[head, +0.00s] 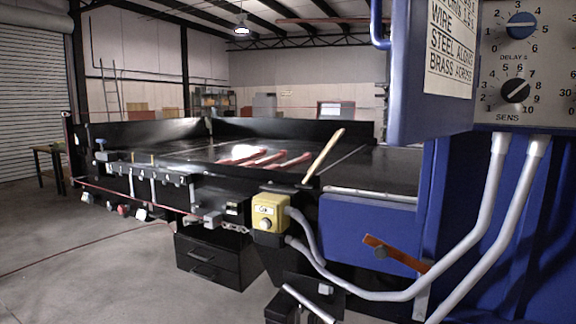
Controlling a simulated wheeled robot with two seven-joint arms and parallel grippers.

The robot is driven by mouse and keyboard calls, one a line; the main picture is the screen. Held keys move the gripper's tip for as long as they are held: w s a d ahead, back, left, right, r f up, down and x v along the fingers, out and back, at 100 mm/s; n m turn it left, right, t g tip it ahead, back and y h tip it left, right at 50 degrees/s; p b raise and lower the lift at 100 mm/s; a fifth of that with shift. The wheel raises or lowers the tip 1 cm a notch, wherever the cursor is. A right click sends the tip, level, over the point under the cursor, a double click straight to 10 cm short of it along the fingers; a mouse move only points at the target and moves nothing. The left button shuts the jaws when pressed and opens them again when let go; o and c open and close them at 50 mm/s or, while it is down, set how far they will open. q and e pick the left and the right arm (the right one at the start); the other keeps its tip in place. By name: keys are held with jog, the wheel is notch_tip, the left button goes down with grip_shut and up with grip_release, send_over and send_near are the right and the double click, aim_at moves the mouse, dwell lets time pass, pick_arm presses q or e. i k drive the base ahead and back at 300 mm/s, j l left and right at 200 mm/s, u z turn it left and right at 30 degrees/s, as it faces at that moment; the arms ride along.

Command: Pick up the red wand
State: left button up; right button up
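Red elongated pieces (264,159) lie on the dark table top (190,152) in the middle of the view. They look like slim bars lying side by side at a slant. They are small in the picture, and I cannot tell which of them is the red wand. A tan stick (324,155) leans upright at a tilt at the table's near edge, just right of the red pieces. Neither of my grippers is in view.
A yellow control box (268,212) is on the table's near side, with grey conduits (380,296) running right. A blue cabinet (520,220) and hanging blue panel (430,80) fill the right. Black drawers (210,262) stand below the table. Floor at left is open.

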aim_at(307, 155)
jog(key=i+j+z, duration=0.95)
jog(key=j, duration=0.3)
jog(key=i+j+z, duration=0.25)
jog(key=j, duration=0.2)
jog(key=i+j+z, duration=0.25)
jog(key=j, duration=0.2)
jog(key=j+z, duration=0.25)
jog(key=j, duration=0.2)
jog(key=i+j+z, duration=0.1)
jog(key=j+z, duration=0.15)
jog(key=j, duration=0.25)
